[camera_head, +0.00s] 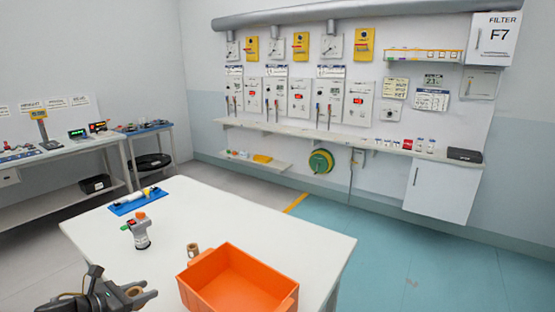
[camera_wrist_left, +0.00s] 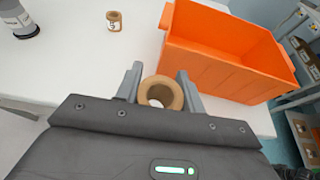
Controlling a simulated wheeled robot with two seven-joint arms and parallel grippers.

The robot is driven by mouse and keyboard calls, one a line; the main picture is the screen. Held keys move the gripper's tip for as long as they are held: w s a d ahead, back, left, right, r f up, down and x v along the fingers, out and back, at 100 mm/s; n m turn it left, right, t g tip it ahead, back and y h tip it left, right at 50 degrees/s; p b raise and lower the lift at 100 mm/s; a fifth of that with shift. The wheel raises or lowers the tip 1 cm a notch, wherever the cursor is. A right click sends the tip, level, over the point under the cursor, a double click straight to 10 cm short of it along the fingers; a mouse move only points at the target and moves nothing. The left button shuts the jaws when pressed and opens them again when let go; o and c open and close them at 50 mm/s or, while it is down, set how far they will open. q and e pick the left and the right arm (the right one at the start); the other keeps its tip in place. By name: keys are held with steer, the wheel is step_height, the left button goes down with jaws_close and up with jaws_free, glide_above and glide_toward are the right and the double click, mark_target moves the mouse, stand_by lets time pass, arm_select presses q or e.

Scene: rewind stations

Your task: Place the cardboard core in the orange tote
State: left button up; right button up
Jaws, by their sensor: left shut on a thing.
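My left gripper (camera_head: 141,294) is shut on a brown cardboard core (camera_head: 133,291) at the lower left of the head view. In the left wrist view the held core (camera_wrist_left: 162,92) sits between the two grey fingers, its round open end showing. The orange tote (camera_head: 255,263) stands on the white table to the right of the gripper; its visible inside looks empty. It also shows in the left wrist view (camera_wrist_left: 215,70), ahead and to the right of the fingers. A second small core (camera_wrist_left: 114,22) with a white label stands upright on the table, left of the tote. My right gripper is out of view.
A grey-and-white device with an orange top (camera_head: 141,232) stands on the white table (camera_head: 290,238). A blue mat (camera_head: 122,209) with a white cylinder lies at the far left corner. A side bench (camera_head: 70,150) and a wall shelf (camera_head: 330,138) are farther off.

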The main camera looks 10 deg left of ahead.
arm_select(q)
steer(key=s+d+r+m+g+h, duration=0.2)
steer(key=s+d, duration=0.3)
steer(key=d, duration=0.4)
steer(key=s+d+r+m+g+h, duration=0.2)
steer(key=s+d+r+m+h, duration=0.1)
steer(key=d, duration=0.7)
steer(key=shift+s+d+r, duration=0.15)
steer(key=shift+s+r, duration=0.05)
steer(key=shift+s, duration=0.65)
